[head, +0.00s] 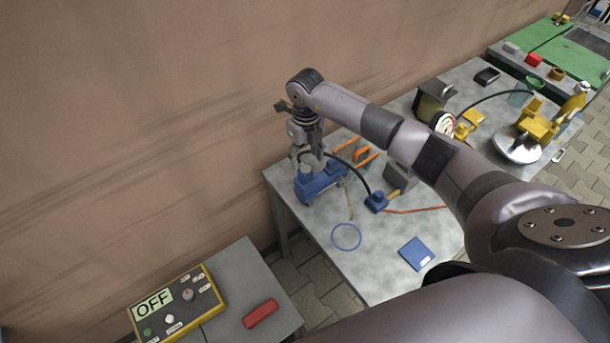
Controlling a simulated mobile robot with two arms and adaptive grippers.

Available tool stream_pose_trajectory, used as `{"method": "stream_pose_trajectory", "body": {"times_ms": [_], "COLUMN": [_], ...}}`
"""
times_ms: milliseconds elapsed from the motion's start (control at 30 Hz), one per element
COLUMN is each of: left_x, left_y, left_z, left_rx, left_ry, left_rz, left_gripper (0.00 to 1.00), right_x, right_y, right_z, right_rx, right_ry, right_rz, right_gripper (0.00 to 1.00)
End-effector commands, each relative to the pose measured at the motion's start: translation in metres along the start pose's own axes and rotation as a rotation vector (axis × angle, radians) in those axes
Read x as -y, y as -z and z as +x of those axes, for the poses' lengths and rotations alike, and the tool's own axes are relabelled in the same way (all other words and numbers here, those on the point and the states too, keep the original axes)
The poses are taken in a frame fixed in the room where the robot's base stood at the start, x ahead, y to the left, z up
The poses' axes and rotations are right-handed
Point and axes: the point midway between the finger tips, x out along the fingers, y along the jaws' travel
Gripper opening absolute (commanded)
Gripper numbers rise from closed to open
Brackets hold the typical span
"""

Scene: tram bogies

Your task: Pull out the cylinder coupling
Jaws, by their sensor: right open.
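My right gripper (308,158) points down at the left end of the table, just above or around the top of a blue block-like device (322,186). Its jaws are open. Whether the fingers touch the device is hard to tell. A black hose (352,170) arches from beside the gripper down to a small blue fitting (376,202) on the table. I cannot tell for sure which part is the cylinder coupling; the hose end near the gripper is partly hidden by it. My left gripper is out of view.
A control box reading OFF (178,308) and a red object (260,313) are at lower left. The wall is close behind.

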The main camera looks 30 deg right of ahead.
Motion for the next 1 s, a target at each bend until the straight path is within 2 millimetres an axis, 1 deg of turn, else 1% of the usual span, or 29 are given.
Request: {"method": "stream_pose_trajectory", "body": {"times_ms": [33,267,333,500,633,1000], "left_x": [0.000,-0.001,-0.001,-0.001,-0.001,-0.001], "left_y": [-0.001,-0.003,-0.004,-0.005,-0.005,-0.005], "left_z": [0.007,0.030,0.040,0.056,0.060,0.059], "left_rx": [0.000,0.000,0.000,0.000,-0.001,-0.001], "left_ry": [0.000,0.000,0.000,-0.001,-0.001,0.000], "left_rz": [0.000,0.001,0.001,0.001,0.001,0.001], "left_gripper": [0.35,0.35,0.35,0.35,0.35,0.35], "right_x": [0.000,-0.001,0.000,0.000,0.000,0.000], "right_y": [0.001,0.000,0.000,0.000,0.000,0.000], "right_z": [0.010,0.043,0.054,0.073,0.078,0.078], "right_rx": [-0.002,-0.001,0.000,0.000,0.001,0.001], "right_ry": [-0.001,-0.002,0.000,0.000,0.000,-0.001], "right_rz": [0.000,0.000,0.000,0.000,0.000,0.000], "right_gripper": [0.50,0.50,0.50,0.50,0.50,0.50]}}
